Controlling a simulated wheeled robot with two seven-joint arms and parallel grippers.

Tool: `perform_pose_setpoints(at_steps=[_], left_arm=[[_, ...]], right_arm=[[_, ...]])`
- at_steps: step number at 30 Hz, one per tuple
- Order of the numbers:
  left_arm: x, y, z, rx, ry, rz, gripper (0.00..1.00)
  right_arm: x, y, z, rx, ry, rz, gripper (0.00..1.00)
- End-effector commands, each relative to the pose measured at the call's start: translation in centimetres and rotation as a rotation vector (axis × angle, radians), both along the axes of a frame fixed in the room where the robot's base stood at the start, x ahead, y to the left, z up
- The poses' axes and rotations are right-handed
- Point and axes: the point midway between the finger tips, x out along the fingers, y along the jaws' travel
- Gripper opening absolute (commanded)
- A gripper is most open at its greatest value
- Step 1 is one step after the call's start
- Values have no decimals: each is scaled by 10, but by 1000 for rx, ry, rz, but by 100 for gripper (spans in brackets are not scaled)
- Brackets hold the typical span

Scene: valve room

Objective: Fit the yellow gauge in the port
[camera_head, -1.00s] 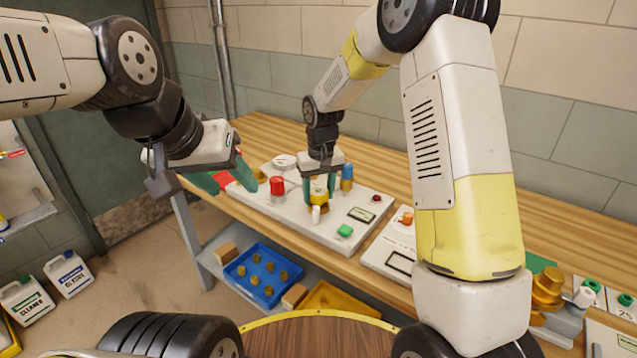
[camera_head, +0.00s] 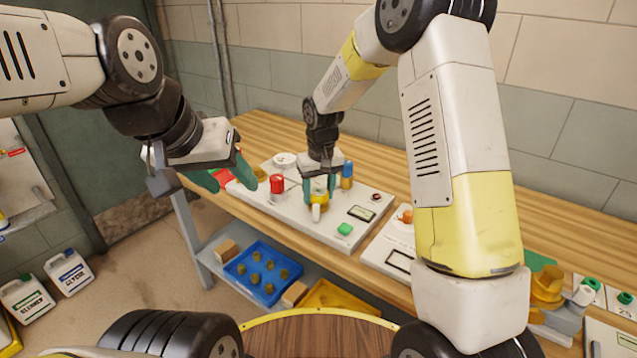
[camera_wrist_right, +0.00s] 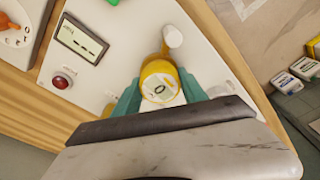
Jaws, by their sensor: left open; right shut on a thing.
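The yellow gauge (camera_wrist_right: 158,84) is round with a pale display face. My right gripper (camera_wrist_right: 160,100) is shut on it, with a teal finger on each side. In the head view the gauge (camera_head: 319,197) is low over the white panel (camera_head: 290,216), beside a white cylindrical stub. That white stub (camera_wrist_right: 172,36) also shows in the right wrist view, against the gauge's far side. Whether the gauge is seated in a port cannot be told.
On the panel stand a red cylinder (camera_head: 277,184), a blue cylinder (camera_head: 347,171), a green button (camera_head: 344,229) and a small display (camera_head: 361,213). A second panel with an orange knob (camera_head: 406,216) lies to the right. A blue tray (camera_head: 238,268) is on the lower shelf.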

Motion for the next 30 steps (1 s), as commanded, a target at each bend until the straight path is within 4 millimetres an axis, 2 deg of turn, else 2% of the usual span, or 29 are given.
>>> perform_pose_setpoints(at_steps=[13,14,17,30], left_arm=[[0,0,0,0,0,0,52],[0,0,0,0,0,0,52],[0,0,0,0,0,0,52],[0,0,0,0,0,0,52]], right_arm=[[0,0,-2,0,-1,0,0],[0,0,-2,0,-1,0,54],[0,0,-2,0,0,0,73],[0,0,3,0,0,0,75]])
